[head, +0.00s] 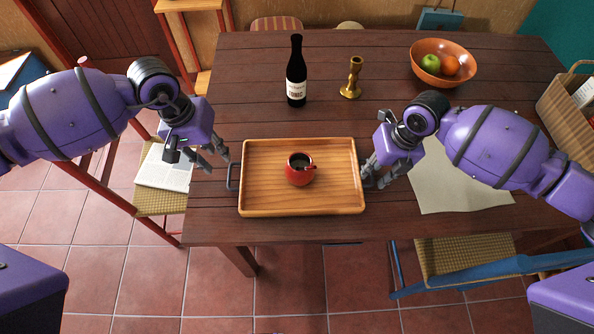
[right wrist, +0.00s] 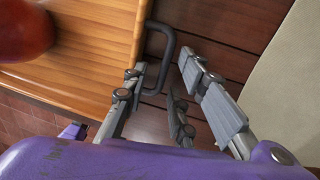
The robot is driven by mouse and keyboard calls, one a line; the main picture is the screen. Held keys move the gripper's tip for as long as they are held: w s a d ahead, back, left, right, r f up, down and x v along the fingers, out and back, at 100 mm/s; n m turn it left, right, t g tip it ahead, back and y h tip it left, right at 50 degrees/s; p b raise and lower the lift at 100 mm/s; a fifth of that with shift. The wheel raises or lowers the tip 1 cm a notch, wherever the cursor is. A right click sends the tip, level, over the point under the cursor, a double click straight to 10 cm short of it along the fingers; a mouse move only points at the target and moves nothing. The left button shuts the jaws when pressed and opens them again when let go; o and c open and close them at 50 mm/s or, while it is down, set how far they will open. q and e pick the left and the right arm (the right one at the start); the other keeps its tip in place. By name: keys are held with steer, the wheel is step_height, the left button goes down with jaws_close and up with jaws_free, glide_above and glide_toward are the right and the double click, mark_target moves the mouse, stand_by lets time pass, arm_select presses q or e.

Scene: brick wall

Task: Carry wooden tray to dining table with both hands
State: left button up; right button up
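The wooden tray (head: 260,195) lies flat on the dark wooden dining table (head: 250,80) near its front edge, with a red mug (head: 300,172) on it. The tray has a dark handle at each end. My left gripper (head: 216,162) is open, just left of and above the left handle (head: 232,177), apart from it. My right gripper (head: 374,180) is open at the right handle. In the right wrist view, that handle (right wrist: 170,45) reaches toward the gap between the open fingers (right wrist: 163,76); contact cannot be told.
A dark bottle (head: 296,75), a brass candlestick (head: 352,78) and an orange fruit bowl (head: 443,62) stand farther back on the table. A pale cloth (head: 455,190) lies right of the tray. A chair with a newspaper (head: 165,168) is at left, a basket (head: 570,112) at right.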

step_height(320, 180, up, 12)
steer(key=d, duration=0.2)
steer(key=shift+s+f, duration=0.25)
steer(key=shift+s+f, duration=0.1)
stand_by(0.3)
